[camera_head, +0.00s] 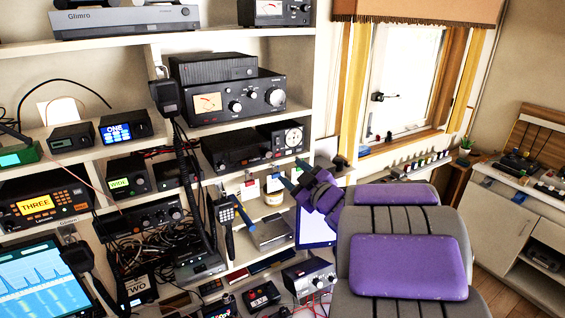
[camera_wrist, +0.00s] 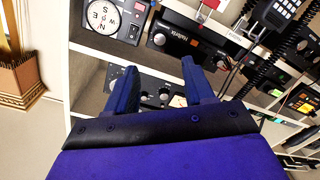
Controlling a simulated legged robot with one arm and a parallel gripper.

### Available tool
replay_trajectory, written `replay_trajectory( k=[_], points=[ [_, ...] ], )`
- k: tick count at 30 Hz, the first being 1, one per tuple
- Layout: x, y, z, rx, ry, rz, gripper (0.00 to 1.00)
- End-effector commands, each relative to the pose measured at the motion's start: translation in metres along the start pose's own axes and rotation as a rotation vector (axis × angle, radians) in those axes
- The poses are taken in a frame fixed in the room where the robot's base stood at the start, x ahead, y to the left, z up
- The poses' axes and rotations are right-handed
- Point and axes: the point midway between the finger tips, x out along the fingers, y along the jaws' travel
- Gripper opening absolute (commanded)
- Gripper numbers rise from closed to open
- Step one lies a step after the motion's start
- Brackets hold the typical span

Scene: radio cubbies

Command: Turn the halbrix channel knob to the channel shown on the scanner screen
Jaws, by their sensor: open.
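The Halbrix radio (camera_head: 232,149) is a black box on the middle shelf, left of a box with a round dial. In the wrist view, the Halbrix radio (camera_wrist: 190,44) lies beyond my fingertips, with a round knob (camera_wrist: 159,39) near its left end there. My gripper (camera_head: 294,172) is open and empty, in front of the shelves, just right of and below the radio. Its two blue fingers (camera_wrist: 158,68) are apart and do not appear to touch the knob. The keypad radio at left has an orange screen (camera_head: 38,204) reading THREE. The knob's setting is too small to read.
The dial box (camera_head: 287,137) stands right beside the Halbrix radio. Another radio with a meter (camera_head: 230,100) is on the shelf above. A handset and cord (camera_head: 180,130) hang left of it. A small blue screen (camera_head: 117,132) reads ONE. A window (camera_head: 400,80) is at right.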

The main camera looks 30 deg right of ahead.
Motion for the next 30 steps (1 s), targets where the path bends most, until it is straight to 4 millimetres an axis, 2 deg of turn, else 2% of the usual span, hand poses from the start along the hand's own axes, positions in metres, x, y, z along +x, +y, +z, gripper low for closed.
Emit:
replay_trajectory(
  k=[3,10,30],
  points=[
    [-0.025,0.003,-0.002,-0.003,-0.002,0.005,0.53],
    [-0.05,0.001,0.001,-0.001,-0.003,0.001,0.53],
    [-0.055,0.0,0.001,-0.001,-0.003,0.001,0.53]
  ],
)
